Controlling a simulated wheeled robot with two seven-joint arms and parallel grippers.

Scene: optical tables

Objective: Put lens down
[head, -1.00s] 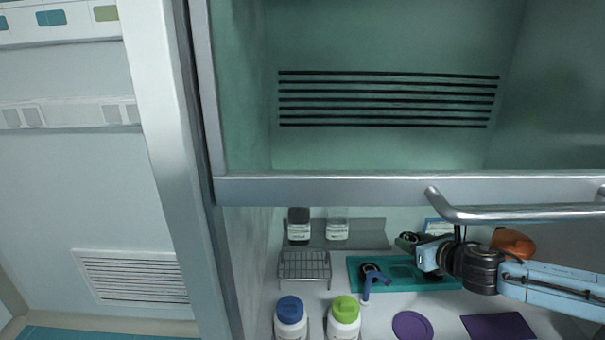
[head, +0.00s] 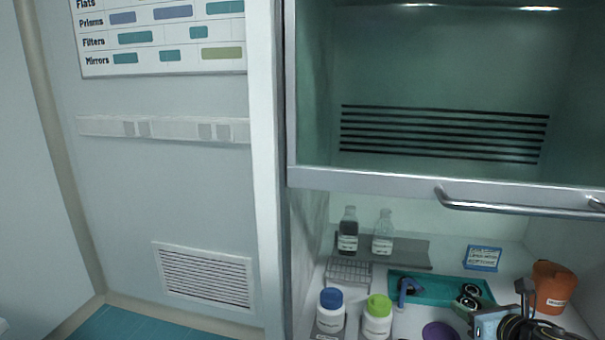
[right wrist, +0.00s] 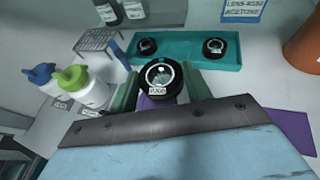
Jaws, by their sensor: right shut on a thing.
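My right gripper (right wrist: 160,88) is shut on a lens (right wrist: 162,82) in a round black mount with a small white label. Its green fingertips press on both sides of the mount. In the head view the held lens (head: 466,302) shows in front of the teal tray, with my right gripper (head: 476,318) at the lower right. A purple patch shows behind and below the lens in the wrist view. Two other black-mounted lenses, one at left (right wrist: 147,46) and one at right (right wrist: 213,47), sit in the teal tray (right wrist: 185,66). My left gripper is not in view.
A wire rack (head: 349,271), a blue-capped bottle (head: 330,312) and a green-capped bottle (head: 377,320) stand left of the tray. A blue forked item (head: 405,291) is at the tray's left. A purple round mat (head: 440,332) lies in front. An orange container (head: 552,288) stands right. The sash (head: 390,190) hangs above.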

